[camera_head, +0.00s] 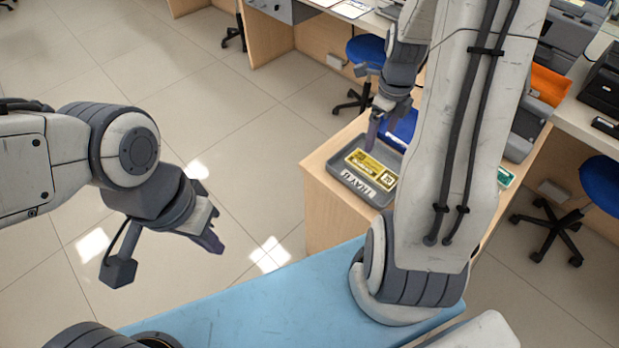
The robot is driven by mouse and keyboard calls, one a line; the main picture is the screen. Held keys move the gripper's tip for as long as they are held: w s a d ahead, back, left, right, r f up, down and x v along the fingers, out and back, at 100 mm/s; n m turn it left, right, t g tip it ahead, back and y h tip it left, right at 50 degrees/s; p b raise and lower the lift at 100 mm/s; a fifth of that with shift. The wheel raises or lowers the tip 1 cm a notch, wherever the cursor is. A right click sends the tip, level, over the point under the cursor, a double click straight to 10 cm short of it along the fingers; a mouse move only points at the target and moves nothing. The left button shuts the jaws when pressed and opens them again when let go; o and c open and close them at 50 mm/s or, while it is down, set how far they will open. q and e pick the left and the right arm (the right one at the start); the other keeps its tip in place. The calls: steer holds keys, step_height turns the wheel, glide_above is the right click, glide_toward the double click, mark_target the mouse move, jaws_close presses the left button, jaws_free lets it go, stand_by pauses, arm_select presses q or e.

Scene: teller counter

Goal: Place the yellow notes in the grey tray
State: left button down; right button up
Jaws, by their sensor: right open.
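The yellow notes (370,168) lie flat inside the grey tray (347,179), on the wooden counter right of centre. The tray has printed lettering along its near side. My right gripper (373,134) is open, just above the back edge of the tray and apart from the notes. Part of it and the tray's right side are hidden by my own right arm. My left gripper (214,241) hangs over the floor at the left, far from the tray, with nothing visible in it. Its finger gap is too small to judge.
A blue item (402,127) lies behind the tray, and a green-and-white item (505,177) is to its right. An orange folder (548,85) and a black machine (602,83) stand farther right. Blue chairs (366,52) are beyond the counter. Open tiled floor lies left.

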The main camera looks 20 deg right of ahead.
steer(key=s+a+r+n, duration=0.1)
steer(key=a+r+n, duration=0.2)
steer(key=a+n, duration=0.55)
steer(key=s+a+r+n, duration=0.1)
steer(key=a+r+n, duration=0.2)
steer(key=a+n, duration=0.6)
steer(key=s+a+r+n+y, duration=0.1)
steer(key=s+a+r+n, duration=0.2)
steer(key=s+a+n, duration=1)
steer(key=s+n, duration=0.1)
steer(key=n, duration=0.7)
steer(key=shift+s+a+r, duration=0.15)
steer(key=shift+a, duration=0.1)
